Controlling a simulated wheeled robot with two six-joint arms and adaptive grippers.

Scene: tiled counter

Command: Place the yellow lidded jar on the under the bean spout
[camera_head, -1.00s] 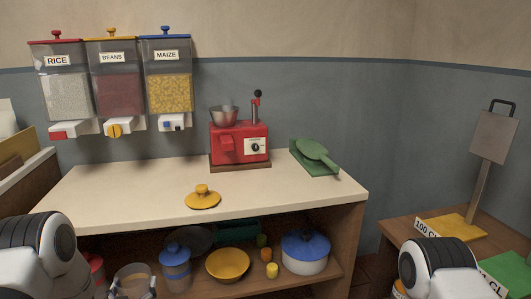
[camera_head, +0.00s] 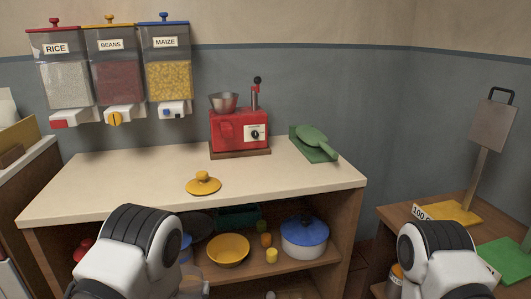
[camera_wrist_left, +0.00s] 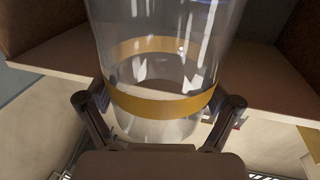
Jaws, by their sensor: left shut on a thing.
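The yellow lidded jar shows as a clear glass jar (camera_wrist_left: 165,65) with a yellow band in the left wrist view. My left gripper (camera_wrist_left: 161,106) is shut on it, one finger on each side of the band. No lid shows on the jar in these frames. A yellow lid with a knob (camera_head: 203,184) lies on the counter. The bean spout (camera_head: 118,116), with a yellow knob, is under the beans dispenser (camera_head: 114,76), the middle one on the wall. In the head view my left arm hides most of the gripper and jar. My right gripper is out of view.
The counter (camera_head: 110,185) is clear below the dispensers. A red grinder (camera_head: 238,130) and a green board with a scoop (camera_head: 312,142) stand farther right. The shelf below holds a yellow bowl (camera_head: 228,250) and a blue-lidded pot (camera_head: 304,236). A side table is at right.

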